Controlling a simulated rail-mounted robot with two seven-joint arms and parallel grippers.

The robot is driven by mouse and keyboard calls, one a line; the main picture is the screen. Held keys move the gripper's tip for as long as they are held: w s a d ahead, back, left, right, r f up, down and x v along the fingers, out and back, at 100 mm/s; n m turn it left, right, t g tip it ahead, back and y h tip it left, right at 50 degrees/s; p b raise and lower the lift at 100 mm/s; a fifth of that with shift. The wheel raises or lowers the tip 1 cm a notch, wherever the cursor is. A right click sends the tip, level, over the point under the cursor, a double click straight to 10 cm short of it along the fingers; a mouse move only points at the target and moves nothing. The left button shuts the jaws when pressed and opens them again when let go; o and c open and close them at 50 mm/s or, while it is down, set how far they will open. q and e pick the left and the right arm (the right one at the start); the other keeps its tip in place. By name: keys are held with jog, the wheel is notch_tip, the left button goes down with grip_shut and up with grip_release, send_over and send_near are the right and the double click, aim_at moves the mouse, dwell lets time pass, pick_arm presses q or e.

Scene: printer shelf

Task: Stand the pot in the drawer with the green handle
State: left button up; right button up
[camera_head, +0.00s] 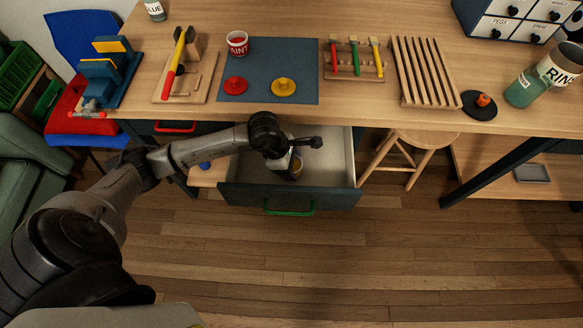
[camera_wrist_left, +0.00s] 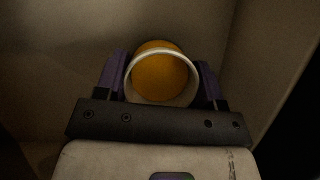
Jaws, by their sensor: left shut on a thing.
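The pot (camera_wrist_left: 162,78) is a round white-rimmed pot with orange-yellow contents, seen from above in the left wrist view. My left gripper (camera_wrist_left: 160,85) is shut on it, with one finger on either side. In the head view my left gripper (camera_head: 295,168) reaches down into the open drawer (camera_head: 335,165), which has a dark front and a green handle (camera_head: 288,208). The pot is mostly hidden there by my wrist. It is inside the drawer and looks upright; I cannot tell whether it touches the drawer floor. My right gripper is not in view.
The bench top above holds a blue mat (camera_head: 300,90) with red and yellow lids, a red paint pot (camera_head: 237,43), a tool rack (camera_head: 353,62) and a slatted rack (camera_head: 428,72). A closed drawer with a red handle (camera_head: 175,126) is left. A wooden stool (camera_head: 420,140) stands right.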

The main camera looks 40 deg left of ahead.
pick_arm(q)
jog(key=shift+f, duration=0.95)
jog(key=shift+f+b, duration=0.15)
jog(key=shift+b, duration=0.15)
jog(key=o, duration=1)
jog(key=shift+r, duration=0.4)
jog(key=shift+p+v, duration=1.8)
jog(key=shift+v, duration=4)
